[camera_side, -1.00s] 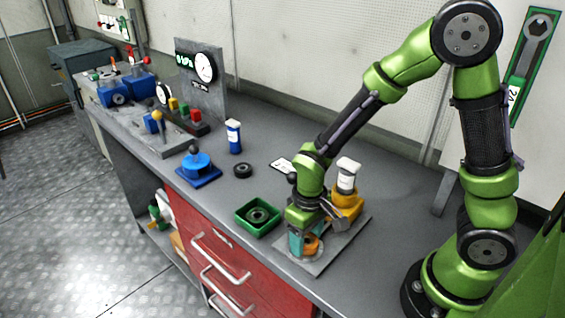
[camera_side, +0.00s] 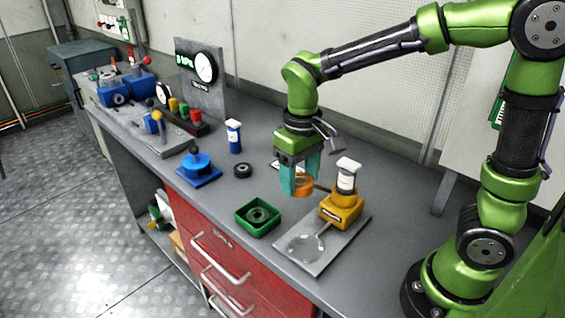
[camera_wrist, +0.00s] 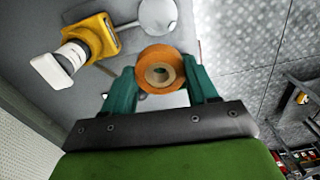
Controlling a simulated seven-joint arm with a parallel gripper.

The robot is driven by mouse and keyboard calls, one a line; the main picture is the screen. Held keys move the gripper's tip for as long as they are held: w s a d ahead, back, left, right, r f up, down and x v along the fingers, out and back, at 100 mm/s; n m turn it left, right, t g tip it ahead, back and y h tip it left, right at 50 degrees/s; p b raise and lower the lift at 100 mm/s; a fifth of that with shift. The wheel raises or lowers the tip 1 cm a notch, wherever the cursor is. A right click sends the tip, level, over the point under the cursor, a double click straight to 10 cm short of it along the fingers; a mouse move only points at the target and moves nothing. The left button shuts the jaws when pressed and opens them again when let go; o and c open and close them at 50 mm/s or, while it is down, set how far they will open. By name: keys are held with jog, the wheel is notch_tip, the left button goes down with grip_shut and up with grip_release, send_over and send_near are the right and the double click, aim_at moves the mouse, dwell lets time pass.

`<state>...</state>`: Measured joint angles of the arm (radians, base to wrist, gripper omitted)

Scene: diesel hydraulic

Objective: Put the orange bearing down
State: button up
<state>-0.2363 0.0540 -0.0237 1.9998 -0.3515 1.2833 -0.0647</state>
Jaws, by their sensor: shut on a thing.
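The orange bearing (camera_wrist: 160,69) is a ring with a pale inner race and a dark centre. It sits between the two teal fingers of my gripper (camera_wrist: 160,88) in the wrist view. In the side view my gripper (camera_side: 300,186) is shut on the orange bearing (camera_side: 303,182), which is partly hidden by the near finger. The gripper points down and holds the bearing above the bench, left of the yellow device. I cannot tell the exact height.
A grey plate (camera_side: 292,262) with a round pale spot carries a yellow device (camera_side: 342,210) with a white-capped top. A green tray (camera_side: 245,224) holds a dark ring (camera_side: 259,215). A black ring (camera_side: 243,170), a blue-and-white bottle (camera_side: 233,140) and a blue stand (camera_side: 198,177) are on the bench (camera_side: 215,215).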

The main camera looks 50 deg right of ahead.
jog(key=w+d+m, duration=0.4)
jog(key=w, duration=0.9)
jog(key=m, duration=0.4)
send_over(263, 185)
notch_tip(263, 185, down, 12)
jog(key=shift+f, duration=2.35)
jog(key=shift+f, duration=0.1)
jog(key=o, duration=1.2)
